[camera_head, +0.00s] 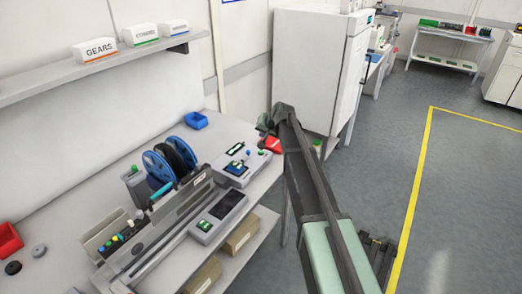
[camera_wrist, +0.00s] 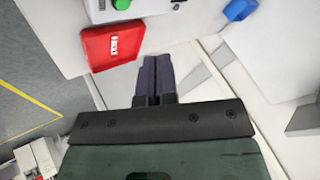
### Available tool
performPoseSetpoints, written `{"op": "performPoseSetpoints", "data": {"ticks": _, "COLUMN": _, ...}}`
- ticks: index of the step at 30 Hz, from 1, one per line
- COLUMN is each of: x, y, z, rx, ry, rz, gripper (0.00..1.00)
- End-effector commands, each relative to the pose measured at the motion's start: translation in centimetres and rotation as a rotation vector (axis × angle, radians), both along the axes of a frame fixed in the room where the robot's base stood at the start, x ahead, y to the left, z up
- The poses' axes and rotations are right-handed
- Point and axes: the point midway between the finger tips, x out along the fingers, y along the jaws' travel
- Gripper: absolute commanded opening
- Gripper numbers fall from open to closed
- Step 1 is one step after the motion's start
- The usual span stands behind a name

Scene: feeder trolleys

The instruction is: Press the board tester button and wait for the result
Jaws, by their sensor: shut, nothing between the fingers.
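A grey device, which looks like the board tester (camera_head: 257,166), stands on the bench in the head view, with a dark screen and small coloured controls. In the wrist view its lower edge (camera_wrist: 147,13) shows at the top, with a green button (camera_wrist: 122,4) cut by the frame edge. My gripper (camera_wrist: 155,60) is shut and empty, apart from the button, with the red tray between them to one side. In the head view my arm hides most of the gripper, beyond the tester near the bench end. The tester's result display cannot be read.
A red tray (camera_wrist: 112,45) with a white label lies beside the tester. A blue bin (camera_head: 195,120) sits at the back of the bench. Reels (camera_head: 158,166) and a second device with a dark screen (camera_head: 222,207) stand nearer. A white cabinet (camera_head: 310,70) stands beyond the bench.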

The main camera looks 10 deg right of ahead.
Motion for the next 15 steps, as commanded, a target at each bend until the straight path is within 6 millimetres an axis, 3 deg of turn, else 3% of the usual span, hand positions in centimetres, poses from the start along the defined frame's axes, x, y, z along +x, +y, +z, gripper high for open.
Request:
{"op": "performPoseSetpoints", "data": {"ticks": 1, "x": 1.4, "y": -0.1, "z": 0.3, "rx": 0.017, "ry": -0.027, "rz": -0.017, "gripper": 0.0}}
{"op": "performPoseSetpoints", "data": {"ticks": 3, "x": 2.4, "y": -0.1, "z": 0.8, "rx": 0.039, "ry": -0.066, "rz": -0.043, "gripper": 0.0}}
{"op": "performPoseSetpoints", "data": {"ticks": 15, "x": 2.8, "y": -0.2, "z": 1.3, "rx": 0.059, "ry": -0.11, "rz": -0.079, "gripper": 0.0}}
